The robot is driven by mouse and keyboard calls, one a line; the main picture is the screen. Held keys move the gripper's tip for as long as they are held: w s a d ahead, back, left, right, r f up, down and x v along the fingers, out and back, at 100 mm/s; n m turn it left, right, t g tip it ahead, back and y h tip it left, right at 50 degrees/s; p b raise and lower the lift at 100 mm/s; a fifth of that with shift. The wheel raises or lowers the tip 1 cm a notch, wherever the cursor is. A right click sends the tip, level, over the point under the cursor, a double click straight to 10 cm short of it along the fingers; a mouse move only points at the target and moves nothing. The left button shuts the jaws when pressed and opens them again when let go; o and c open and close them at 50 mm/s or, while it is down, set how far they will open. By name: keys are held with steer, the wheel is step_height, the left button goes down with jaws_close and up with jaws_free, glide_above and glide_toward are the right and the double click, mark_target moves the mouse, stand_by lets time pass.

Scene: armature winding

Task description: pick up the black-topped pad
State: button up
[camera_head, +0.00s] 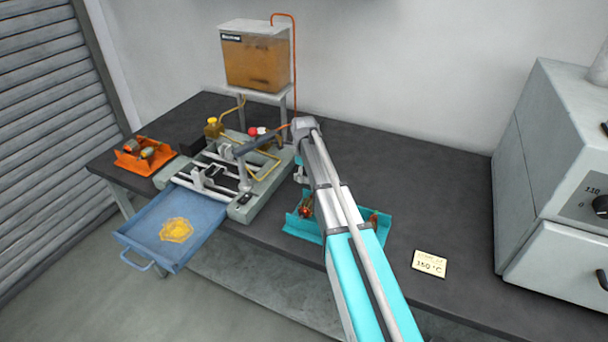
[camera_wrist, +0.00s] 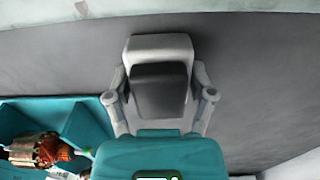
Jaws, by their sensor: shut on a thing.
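The black-topped pad (camera_wrist: 160,92) shows in the wrist view as a dark, block-like face with a pale grey surround. My gripper (camera_wrist: 161,78) is shut on it, with one grey finger at its left and one at its right. The contact faces of the fingers are hard to make out. In the head view my arm comes up from the bottom right, and my gripper (camera_head: 300,174) is small and partly hidden beside the wrist, over the dark bench. The pad cannot be picked out clearly there.
A teal tray (camera_head: 298,229) with copper-wound armatures lies under my arm. The winding machine (camera_head: 245,205) and an open blue drawer (camera_head: 150,235) are at left, with an orange tray (camera_head: 130,163) beyond. A grey oven (camera_head: 545,175) and a note card (camera_head: 429,263) are at right.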

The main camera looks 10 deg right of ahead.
steer(key=shift+r, duration=0.1)
step_height(320, 180, up, 10)
steer(key=p, duration=1)
stand_by(0.4)
steer(key=o, duration=0.6)
steer(key=c, duration=0.5)
step_height(320, 180, up, 11)
steer(key=p, duration=1.1)
steer(key=shift+s, duration=0.1)
